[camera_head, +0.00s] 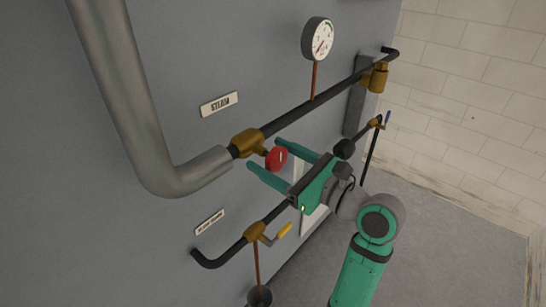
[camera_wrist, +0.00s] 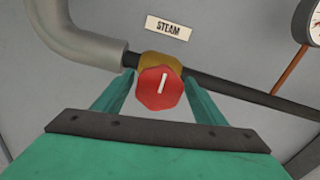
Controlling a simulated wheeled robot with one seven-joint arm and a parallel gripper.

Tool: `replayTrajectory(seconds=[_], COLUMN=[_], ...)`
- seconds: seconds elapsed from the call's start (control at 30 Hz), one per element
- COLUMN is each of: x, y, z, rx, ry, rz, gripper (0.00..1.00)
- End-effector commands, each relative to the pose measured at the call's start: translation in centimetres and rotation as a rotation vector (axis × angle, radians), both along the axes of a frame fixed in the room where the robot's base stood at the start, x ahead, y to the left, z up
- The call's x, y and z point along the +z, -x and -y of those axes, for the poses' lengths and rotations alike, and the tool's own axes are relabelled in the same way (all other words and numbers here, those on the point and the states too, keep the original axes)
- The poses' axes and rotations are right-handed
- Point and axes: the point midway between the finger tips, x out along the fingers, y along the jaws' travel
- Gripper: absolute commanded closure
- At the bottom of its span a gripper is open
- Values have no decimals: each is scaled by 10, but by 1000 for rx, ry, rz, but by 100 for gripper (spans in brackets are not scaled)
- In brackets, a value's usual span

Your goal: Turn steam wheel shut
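The steam wheel is a red knob (camera_head: 277,158) on a brass valve body (camera_head: 246,142) below the STEAM label (camera_head: 219,103). In the wrist view the red knob (camera_wrist: 160,88) faces me, with its white mark tilted slightly right of upright. My gripper (camera_head: 263,155) is open, its two green fingers pointing at the wall on either side of the knob. In the wrist view the fingers of my gripper (camera_wrist: 159,95) flank the knob, with a visible gap on each side. I cannot tell how deep the fingertips reach along the knob.
A thick grey pipe (camera_head: 121,95) bends into the valve from the left. A black pipe (camera_head: 340,88) runs right, with a pressure gauge (camera_head: 318,39) above. A white tiled wall (camera_head: 470,70) stands at the right.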

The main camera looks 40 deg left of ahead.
Motion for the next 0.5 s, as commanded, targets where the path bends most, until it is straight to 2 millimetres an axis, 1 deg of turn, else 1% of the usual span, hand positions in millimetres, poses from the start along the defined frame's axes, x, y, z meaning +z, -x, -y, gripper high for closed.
replayTrajectory(seconds=[0.27,0.37,0.5], x=[1,1,1], y=[1,1,2], z=[2,11,34], rx=[1,0,-3], ry=[-1,-2,-2], rz=[2,2,3], gripper=[35,35,35])
